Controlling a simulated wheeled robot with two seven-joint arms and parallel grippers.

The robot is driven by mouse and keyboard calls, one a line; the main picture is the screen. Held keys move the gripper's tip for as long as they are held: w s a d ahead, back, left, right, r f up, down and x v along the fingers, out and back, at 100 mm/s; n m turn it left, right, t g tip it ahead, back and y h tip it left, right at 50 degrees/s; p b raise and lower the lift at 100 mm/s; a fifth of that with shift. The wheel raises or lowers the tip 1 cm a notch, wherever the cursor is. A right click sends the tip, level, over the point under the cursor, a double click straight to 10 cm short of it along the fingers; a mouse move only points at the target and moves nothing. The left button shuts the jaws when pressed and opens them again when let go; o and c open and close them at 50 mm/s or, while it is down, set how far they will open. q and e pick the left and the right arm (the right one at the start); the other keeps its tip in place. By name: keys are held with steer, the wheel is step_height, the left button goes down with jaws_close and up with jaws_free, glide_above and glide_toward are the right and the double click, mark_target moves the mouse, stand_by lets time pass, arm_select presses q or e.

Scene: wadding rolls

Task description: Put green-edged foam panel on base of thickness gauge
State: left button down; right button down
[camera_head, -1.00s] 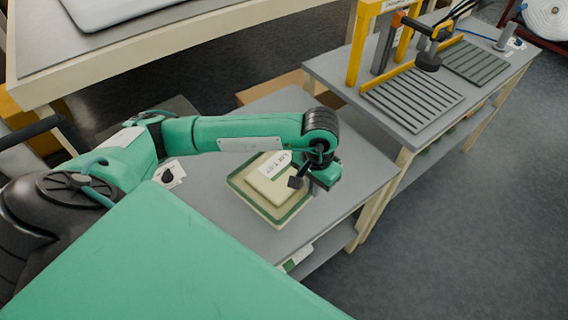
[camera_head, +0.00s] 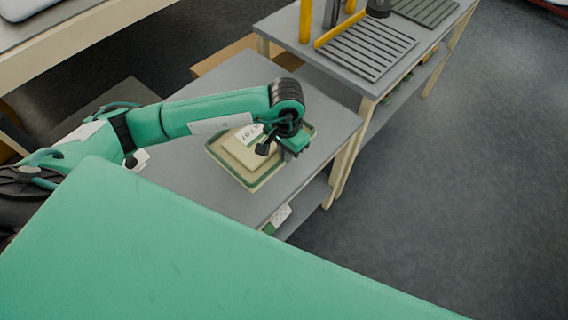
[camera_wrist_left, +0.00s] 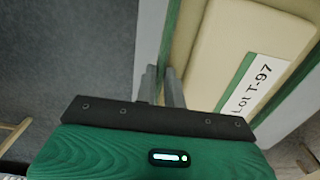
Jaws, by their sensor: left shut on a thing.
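The green-edged foam panel (camera_head: 224,161) is a cream slab with a green border over the grey table at the picture's middle. A smaller cream block with a white label lies on it; the label reads "Lot T-97" in the left wrist view. My left gripper (camera_head: 294,148) is at the panel's right side. In the left wrist view the fingers (camera_wrist_left: 161,77) are shut on the green-edged rim of the panel (camera_wrist_left: 184,38). I cannot tell if the panel is clear of the table. The thickness gauge's slatted grey base (camera_head: 366,48) is at the upper right; its top is cut off. My right gripper is out of view.
The grey table (camera_head: 182,186) has bare room left of the panel. The gauge's table (camera_head: 290,26) stands just beyond it, with a dark slatted plate (camera_head: 426,10) farther back. A lower shelf shows beneath the near table. Open grey floor (camera_head: 450,200) lies to the right.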

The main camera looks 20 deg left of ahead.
arm_select(q)
step_height(320, 180, down, 3)
steer(key=shift+f, duration=0.1)
steer(key=shift+f+p, duration=0.4)
steer(key=shift+f, duration=0.55)
step_height(320, 180, down, 3)
steer(key=shift+f+p, duration=0.15)
steer(key=shift+p, duration=0.2)
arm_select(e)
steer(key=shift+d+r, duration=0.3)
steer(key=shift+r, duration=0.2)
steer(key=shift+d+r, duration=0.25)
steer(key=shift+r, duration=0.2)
arm_select(q)
steer(key=shift+f, duration=0.1)
steer(key=shift+f, duration=0.15)
steer(key=c, duration=1.5)
jaws_free()
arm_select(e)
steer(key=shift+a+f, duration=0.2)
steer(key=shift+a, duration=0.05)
